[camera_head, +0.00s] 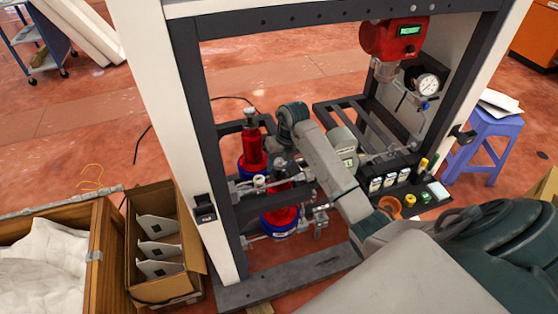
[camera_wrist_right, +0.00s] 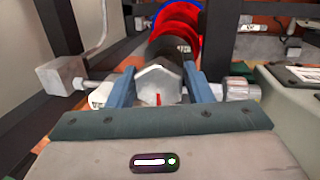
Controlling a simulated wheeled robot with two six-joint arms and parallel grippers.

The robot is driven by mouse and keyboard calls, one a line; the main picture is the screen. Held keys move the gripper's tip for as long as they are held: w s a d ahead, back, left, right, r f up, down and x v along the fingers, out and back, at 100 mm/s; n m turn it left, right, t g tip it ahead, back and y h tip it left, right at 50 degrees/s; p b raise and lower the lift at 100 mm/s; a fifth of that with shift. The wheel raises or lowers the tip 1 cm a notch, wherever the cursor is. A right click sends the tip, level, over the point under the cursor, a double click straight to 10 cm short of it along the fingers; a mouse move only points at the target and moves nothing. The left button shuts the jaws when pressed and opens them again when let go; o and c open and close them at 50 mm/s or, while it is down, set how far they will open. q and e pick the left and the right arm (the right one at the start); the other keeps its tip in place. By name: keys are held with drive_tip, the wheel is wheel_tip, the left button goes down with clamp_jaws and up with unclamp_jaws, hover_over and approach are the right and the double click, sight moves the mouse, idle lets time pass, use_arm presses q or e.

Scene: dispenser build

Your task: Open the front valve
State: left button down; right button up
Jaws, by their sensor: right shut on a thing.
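The front valve shows in the right wrist view as a grey hexagonal metal knob (camera_wrist_right: 156,84) with a small red mark on its near face. It sits on a black neck above a red and blue cylinder (camera_wrist_right: 178,24). My right gripper (camera_wrist_right: 160,92) has its two blue-grey fingers on either side of the knob and is shut on it. In the head view my right gripper (camera_head: 281,172) is over the front red and blue cylinder (camera_head: 280,218), and my wrist hides the knob there. My left gripper is in neither view.
A second red and blue cylinder (camera_head: 251,150) with a grey cap stands behind. Metal pipes (camera_head: 250,187) run close beside the gripper. The dark frame post (camera_head: 195,120) stands at left. A red gauge unit (camera_head: 392,38) hangs at upper right. Small bottles (camera_head: 390,180) stand at right.

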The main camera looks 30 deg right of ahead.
drive_tip(key=shift+f+n+b, duration=0.1)
drive_tip(key=shift+n+b, duration=0.25)
drive_tip(key=shift+n, duration=0.65)
drive_tip(key=shift+n+g, duration=0.3)
drive_tip(key=shift+n, duration=0.2)
drive_tip(key=shift+n+y+b, duration=0.3)
drive_tip(key=shift+n+b, duration=0.35)
drive_tip(key=shift+n, duration=0.25)
drive_tip(key=shift+n+g, duration=0.3)
drive_tip(key=shift+n, duration=0.6)
drive_tip(key=shift+b, duration=0.3)
